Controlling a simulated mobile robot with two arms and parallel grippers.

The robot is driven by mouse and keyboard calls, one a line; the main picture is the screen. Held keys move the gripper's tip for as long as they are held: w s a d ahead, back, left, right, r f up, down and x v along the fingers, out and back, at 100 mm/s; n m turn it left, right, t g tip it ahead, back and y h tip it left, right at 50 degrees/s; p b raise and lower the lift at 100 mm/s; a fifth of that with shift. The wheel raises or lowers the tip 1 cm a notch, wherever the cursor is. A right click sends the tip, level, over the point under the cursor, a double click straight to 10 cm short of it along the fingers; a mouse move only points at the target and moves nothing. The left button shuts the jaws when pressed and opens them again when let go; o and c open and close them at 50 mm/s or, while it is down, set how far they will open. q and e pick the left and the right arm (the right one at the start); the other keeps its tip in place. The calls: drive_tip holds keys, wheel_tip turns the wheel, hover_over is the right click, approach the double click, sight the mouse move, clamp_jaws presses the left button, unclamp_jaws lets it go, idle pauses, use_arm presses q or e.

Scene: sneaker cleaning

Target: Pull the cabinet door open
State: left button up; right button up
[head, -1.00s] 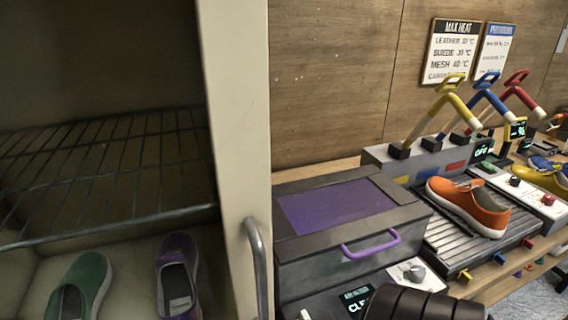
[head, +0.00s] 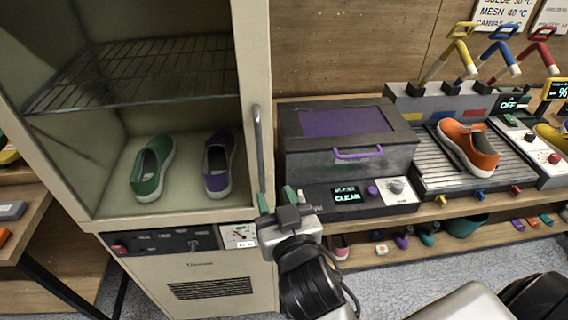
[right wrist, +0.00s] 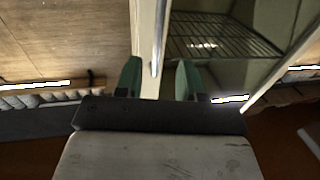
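The cream cabinet (head: 88,190) stands at the left in the head view. Its door frame (head: 250,60) appears shut, with the inside visible through it. A grey vertical bar handle (head: 258,150) is on the frame's right side; it also shows in the right wrist view (right wrist: 157,50). My right gripper (head: 277,201) is at the handle's lower end. Its green fingers are apart, and the handle lies between their lines in the right wrist view (right wrist: 158,80), with gaps on both sides. Whether a finger touches it I cannot tell. My left gripper is out of view.
Inside are a wire rack (head: 150,75), a green shoe (head: 153,168) and a purple shoe (head: 219,165). A grey box with a purple lid (head: 345,122) stands close right of the cabinet. An orange shoe (head: 468,144) sits on a ribbed tray. A wooden table (head: 30,225) is at the left.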

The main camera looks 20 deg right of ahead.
sight(261, 161)
drive_tip(key=w+p, duration=0.1)
drive_tip(key=w, duration=0.2)
drive_tip(key=w+p, duration=0.1)
drive_tip(key=w, duration=0.2)
drive_tip(key=w+d+p, duration=0.1)
drive_tip(key=w, duration=0.3)
drive_tip(key=shift+r, duration=0.25)
drive_tip(key=shift+w+f, duration=0.15)
drive_tip(key=shift+w, duration=0.4)
clamp_jaws()
